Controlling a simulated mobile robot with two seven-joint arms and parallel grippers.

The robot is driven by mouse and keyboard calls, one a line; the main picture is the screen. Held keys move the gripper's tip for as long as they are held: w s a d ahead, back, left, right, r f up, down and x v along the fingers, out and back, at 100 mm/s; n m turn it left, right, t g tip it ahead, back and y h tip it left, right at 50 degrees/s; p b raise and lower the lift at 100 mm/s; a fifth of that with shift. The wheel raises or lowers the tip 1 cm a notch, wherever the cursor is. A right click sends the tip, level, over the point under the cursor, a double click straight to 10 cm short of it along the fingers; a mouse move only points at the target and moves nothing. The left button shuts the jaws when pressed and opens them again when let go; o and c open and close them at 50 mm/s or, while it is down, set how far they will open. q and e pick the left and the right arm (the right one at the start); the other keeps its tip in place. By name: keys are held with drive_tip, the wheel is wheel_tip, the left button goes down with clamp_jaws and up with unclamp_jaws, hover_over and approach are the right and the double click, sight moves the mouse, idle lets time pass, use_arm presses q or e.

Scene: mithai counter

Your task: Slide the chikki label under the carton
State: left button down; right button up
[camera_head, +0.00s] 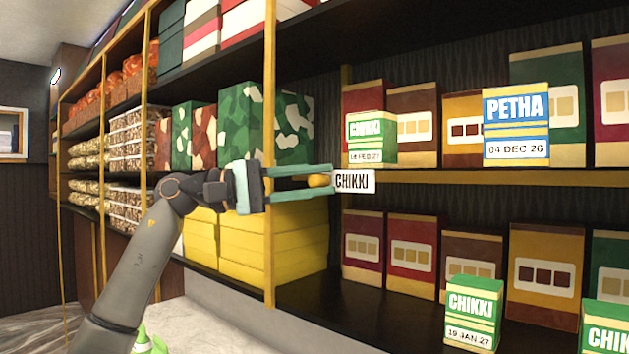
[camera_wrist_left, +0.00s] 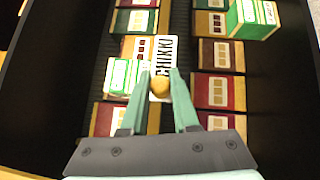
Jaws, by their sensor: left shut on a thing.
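The chikki label (camera_head: 354,181) is a white card with black CHIKKI lettering. My left gripper (camera_head: 328,182) is shut on its yellow knob (camera_head: 318,180). The label points away from the fingertips, in front of the upper shelf's edge. In the left wrist view, the label (camera_wrist_left: 164,56) extends beyond the fingers and the knob (camera_wrist_left: 160,88) sits between them. A green and white CHIKKI carton (camera_head: 371,138) stands on the upper shelf just above the label. Other CHIKKI cartons stand on the lower shelf, one dated 19 JAN 27 (camera_head: 473,311) and one cut off at right (camera_head: 606,327). My right gripper is not visible.
A blue and white PETHA carton (camera_head: 516,124) stands on the upper shelf (camera_head: 480,177). Brown, red and yellow boxes line both shelves behind.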

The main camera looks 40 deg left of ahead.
use_arm(q)
drive_tip(key=c, duration=1)
unclamp_jaws()
drive_tip(key=shift+r, duration=0.2)
drive_tip(key=shift+c, duration=0.2)
drive_tip(key=o, duration=0.4)
drive_tip(key=shift+w+d+f, duration=0.1)
drive_tip(key=shift+w+f, duration=0.05)
drive_tip(key=b+v, duration=0.2)
drive_tip(key=v, duration=1)
drive_tip(key=shift+f+b, duration=0.1)
drive_tip(key=shift+b, duration=0.25)
